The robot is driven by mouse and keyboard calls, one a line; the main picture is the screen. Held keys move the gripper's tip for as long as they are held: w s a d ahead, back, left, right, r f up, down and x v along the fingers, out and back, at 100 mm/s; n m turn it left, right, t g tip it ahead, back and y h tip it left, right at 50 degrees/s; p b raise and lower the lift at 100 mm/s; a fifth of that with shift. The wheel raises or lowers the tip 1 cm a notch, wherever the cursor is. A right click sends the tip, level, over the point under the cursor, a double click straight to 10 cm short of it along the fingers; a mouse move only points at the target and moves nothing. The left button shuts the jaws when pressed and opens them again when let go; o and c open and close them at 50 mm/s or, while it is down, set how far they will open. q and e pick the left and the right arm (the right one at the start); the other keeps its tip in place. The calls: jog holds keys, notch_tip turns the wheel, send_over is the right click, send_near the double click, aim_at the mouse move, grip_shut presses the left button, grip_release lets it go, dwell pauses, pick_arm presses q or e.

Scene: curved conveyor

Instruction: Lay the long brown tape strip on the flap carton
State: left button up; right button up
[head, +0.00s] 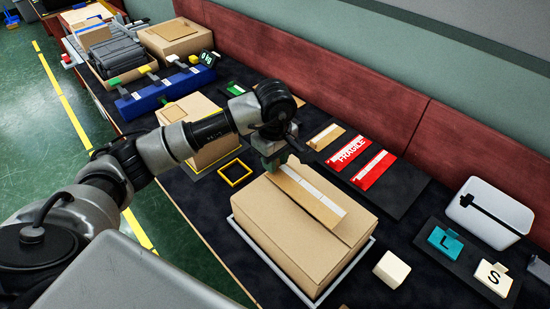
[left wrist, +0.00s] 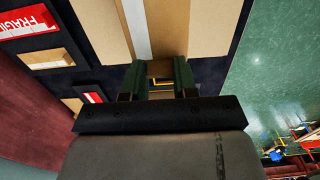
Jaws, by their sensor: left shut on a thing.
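The long brown tape strip (head: 322,207), tan with a white band, is over the top of the flap carton (head: 285,240), running along its flaps. It seems to lie on or just above the top; I cannot tell if it touches all along. My left gripper (head: 274,163) is shut on the strip's far end, near the carton's far edge. In the left wrist view the fingers (left wrist: 157,78) are on either side of the strip (left wrist: 139,30), with the brown carton top (left wrist: 208,28) beside it. My right gripper is not in view.
The carton stands in a grey tray (head: 362,252). Right of it are a white block (head: 391,269), a white strapped box (head: 490,212) and L (head: 444,243) and S cards. Behind are red FRAGILE labels (head: 350,150), a shorter brown strip (head: 326,137) and a yellow frame (head: 235,172).

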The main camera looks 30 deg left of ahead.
aim_at(275, 186)
pick_arm(q)
jog(key=shift+f+b, duration=0.9)
jog(key=shift+f, duration=0.3)
jog(key=shift+f+b, duration=1.2)
jog(key=shift+f, duration=0.05)
jog(key=shift+f+b, duration=0.65)
jog(key=shift+f, duration=0.1)
jog(key=o, duration=1)
jog(key=shift+r, duration=0.1)
notch_tip(275, 186, up, 11)
jog(key=shift+f+b, duration=0.15)
jog(key=shift+b, duration=0.35)
